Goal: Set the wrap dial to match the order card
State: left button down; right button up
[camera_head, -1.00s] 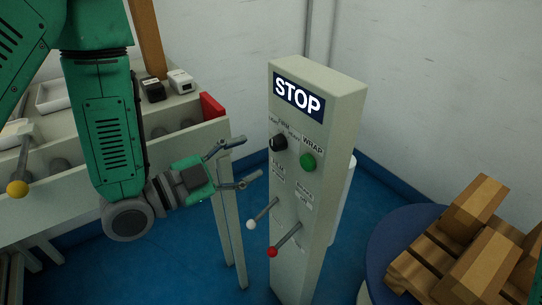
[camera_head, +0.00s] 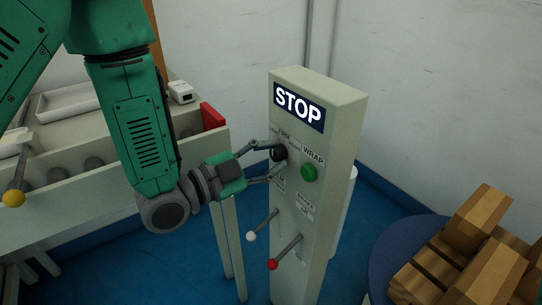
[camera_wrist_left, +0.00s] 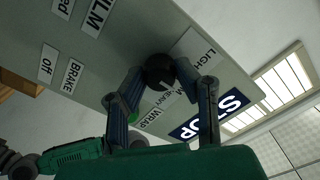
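The wrap dial is a black round knob (camera_head: 279,153) on the upper left of the grey control post (camera_head: 345,110). It also shows in the left wrist view (camera_wrist_left: 159,70), with labels around it, one of them reading LIGHT. My left gripper (camera_head: 277,162) is at the dial with its fingers spread on either side of it. In the left wrist view the fingers (camera_wrist_left: 165,85) are apart and straddle the knob; I cannot tell whether they touch it. The dial's pointer is not clear. No order card is recognisable. My right gripper is not in view.
The post carries a STOP sign (camera_head: 298,107), a green WRAP button (camera_head: 309,173), a white-tipped lever (camera_head: 251,236) and a red-tipped lever (camera_head: 272,264) below. A bench (camera_head: 60,205) stands left.

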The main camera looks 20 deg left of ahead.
pick_arm(q)
jog(key=n+p, duration=0.3)
jog(key=shift+n, duration=0.4)
jog(key=n+p, duration=0.2)
jog(key=n, duration=0.2)
jog(key=shift+p, duration=0.35)
jog(key=shift+f, duration=0.1)
jog(key=c, duration=1.2)
grip_release()
jog(key=shift+s, duration=0.1)
